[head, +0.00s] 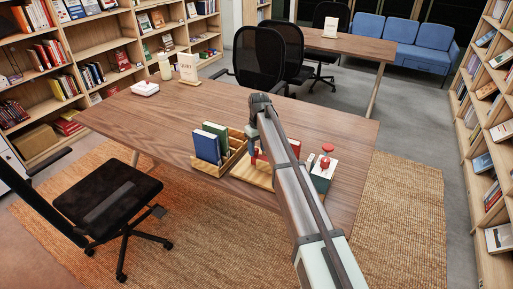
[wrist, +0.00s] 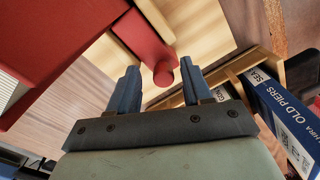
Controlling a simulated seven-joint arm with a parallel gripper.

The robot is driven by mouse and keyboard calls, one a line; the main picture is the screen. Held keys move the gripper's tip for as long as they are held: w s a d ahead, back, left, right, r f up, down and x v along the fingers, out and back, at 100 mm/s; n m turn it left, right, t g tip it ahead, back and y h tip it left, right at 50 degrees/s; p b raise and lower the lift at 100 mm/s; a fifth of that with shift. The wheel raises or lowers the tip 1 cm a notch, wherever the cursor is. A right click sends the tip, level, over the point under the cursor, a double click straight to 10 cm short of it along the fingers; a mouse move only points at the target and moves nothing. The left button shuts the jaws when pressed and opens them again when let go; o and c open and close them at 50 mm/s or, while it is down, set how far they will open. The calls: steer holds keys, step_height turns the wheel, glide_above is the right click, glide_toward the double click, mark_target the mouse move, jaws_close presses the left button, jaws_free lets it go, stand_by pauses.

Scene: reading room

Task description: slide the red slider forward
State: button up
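The red slider (wrist: 145,40) shows in the wrist view as a red bar with a round red knob at its near end, set against pale wooden pieces. My gripper (wrist: 160,72) is open. Its two dark fingers stand apart on either side of the knob in the picture, with visible gaps; I cannot tell how deep the knob sits between them. In the head view my arm hides the gripper's fingers and most of the slider; a wooden board (head: 250,177) and bits of red show beside the arm.
A wooden rack (head: 235,158) with a blue book (head: 206,146) and a green book stands left of the board; its books (wrist: 287,122) are close by at right in the wrist view. A box with red knobs (head: 323,172) stands right of my arm.

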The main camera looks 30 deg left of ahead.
steer(key=shift+a, duration=0.1)
step_height(320, 180, up, 14)
steer(key=shift+w, duration=0.15)
stand_by(0.6)
steer(key=shift+f, duration=0.1)
